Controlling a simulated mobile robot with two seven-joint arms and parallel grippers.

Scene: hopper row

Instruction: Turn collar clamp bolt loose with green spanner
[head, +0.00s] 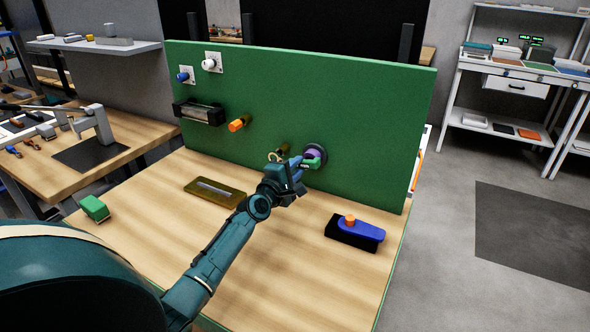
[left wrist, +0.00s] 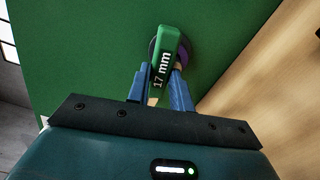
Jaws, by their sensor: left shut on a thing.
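The green spanner (left wrist: 166,45), marked "17 mm", is between the blue fingers of my left gripper (left wrist: 159,88). In the head view the gripper (head: 296,172) is shut on it close to the green upright panel (head: 270,110). The spanner's far end lies over a purple collar (left wrist: 184,58) on a dark round mount. The purple collar (head: 314,153) also shows in the head view, low on the panel's right half. The clamp bolt is hidden, so I cannot tell whether the spanner is seated on it. My right gripper is not in view.
An orange-tipped knob (head: 237,125), a dark block with a clear tube (head: 199,112) and blue and white knobs project from the panel. On the wooden bench lie an olive tray (head: 200,198), a green block (head: 94,208) and a blue piece with an orange knob (head: 358,231).

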